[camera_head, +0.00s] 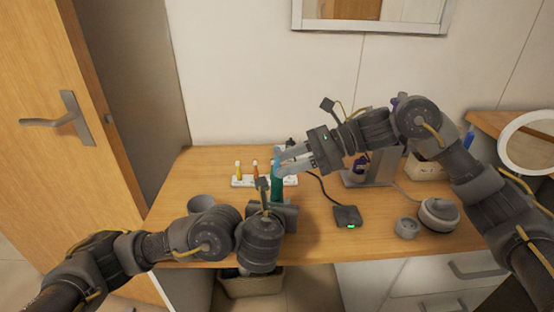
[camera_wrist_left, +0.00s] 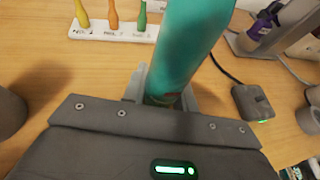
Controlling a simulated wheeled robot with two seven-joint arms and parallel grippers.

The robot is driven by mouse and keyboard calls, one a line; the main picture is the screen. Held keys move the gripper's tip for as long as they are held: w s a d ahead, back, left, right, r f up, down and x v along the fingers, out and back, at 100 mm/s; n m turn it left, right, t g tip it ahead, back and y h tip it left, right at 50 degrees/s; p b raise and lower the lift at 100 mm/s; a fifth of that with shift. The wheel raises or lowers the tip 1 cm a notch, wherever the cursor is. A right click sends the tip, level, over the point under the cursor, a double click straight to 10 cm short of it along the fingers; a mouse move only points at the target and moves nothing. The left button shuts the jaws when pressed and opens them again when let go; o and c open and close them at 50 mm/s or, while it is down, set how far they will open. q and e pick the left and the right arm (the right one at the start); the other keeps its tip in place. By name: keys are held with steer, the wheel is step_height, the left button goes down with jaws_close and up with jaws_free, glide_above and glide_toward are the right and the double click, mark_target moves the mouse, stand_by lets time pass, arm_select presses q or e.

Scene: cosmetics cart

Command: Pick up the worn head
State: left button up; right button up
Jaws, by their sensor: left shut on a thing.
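A teal toothbrush handle (camera_head: 277,187) stands about upright above the front middle of the table. My left gripper (camera_wrist_left: 165,95) is shut on this handle (camera_wrist_left: 188,45), low on its body; in the head view my left wrist hides the grip. My right gripper (camera_head: 281,164) reaches in from the right at the handle's top end, its two fingers a little apart. I cannot tell whether they touch anything there. The worn head is not clearly seen; the handle's top is cut off in the left wrist view and partly covered by the right fingers in the head view.
Behind the handle lies a white labelled rack (camera_head: 239,183) with yellow, orange and green heads, also in the left wrist view (camera_wrist_left: 108,32). A grey cup (camera_head: 202,203) is left. A black charger pad (camera_head: 347,216), a small grey pot (camera_head: 407,227) and a round device (camera_head: 439,214) are right.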

mark_target(277, 147)
steer(key=shift+x, duration=1.45)
steer(key=shift+d, duration=0.1)
jaws_close()
step_height(277, 147, up, 10)
arm_select(q)
steer(key=o, duration=1.1)
steer(key=shift+s, duration=0.1)
